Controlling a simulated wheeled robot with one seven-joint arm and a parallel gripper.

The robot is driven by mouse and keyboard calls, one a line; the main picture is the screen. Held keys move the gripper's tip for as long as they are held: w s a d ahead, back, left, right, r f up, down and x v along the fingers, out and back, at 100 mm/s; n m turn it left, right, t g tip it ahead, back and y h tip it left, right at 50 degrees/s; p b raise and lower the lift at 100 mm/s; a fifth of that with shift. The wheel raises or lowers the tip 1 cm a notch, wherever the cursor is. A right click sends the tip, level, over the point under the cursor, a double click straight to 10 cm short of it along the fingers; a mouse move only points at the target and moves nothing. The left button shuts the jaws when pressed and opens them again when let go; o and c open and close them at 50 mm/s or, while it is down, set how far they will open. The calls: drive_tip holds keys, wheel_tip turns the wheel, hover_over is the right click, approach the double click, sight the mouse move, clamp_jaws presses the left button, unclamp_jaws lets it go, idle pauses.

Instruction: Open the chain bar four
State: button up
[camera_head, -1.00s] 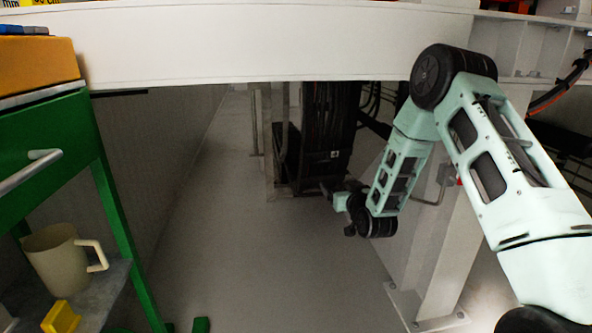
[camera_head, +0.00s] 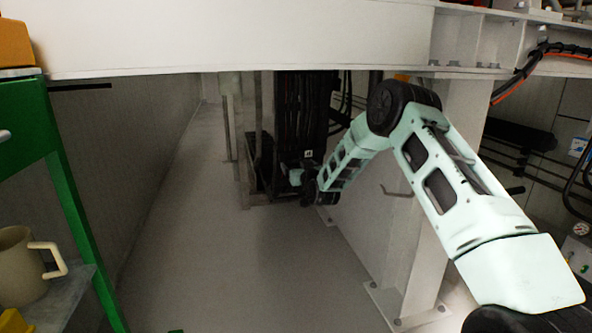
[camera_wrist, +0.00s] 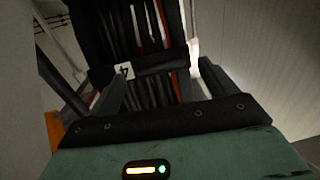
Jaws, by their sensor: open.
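The chain bar four (camera_wrist: 158,66) is a dark crossbar with a white label reading 4, in front of dark hanging chains or hoses in the wrist view. Its small white label also shows on the dark rack in the head view (camera_head: 309,154). My gripper (camera_wrist: 162,75) is open, with one finger near the labelled left part of the bar and the other by its right end. I cannot tell whether the fingers touch the bar. In the head view my gripper (camera_head: 290,178) is at the front of the rack, small and partly merged with it.
A wide white beam (camera_head: 230,38) crosses above my arm. A green frame (camera_head: 75,200) with a beige mug (camera_head: 20,265) is at left. The grey floor (camera_head: 220,260) between is clear.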

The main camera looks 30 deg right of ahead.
sight(305, 155)
drive_tip(key=shift+w+d+b, duration=0.15)
drive_tip(key=shift+w+b, duration=0.05)
drive_tip(key=shift+w, duration=0.5)
drive_tip(key=shift+w+d+b, duration=0.1)
drive_tip(key=shift+w+b, duration=0.05)
drive_tip(key=shift+w, duration=0.5)
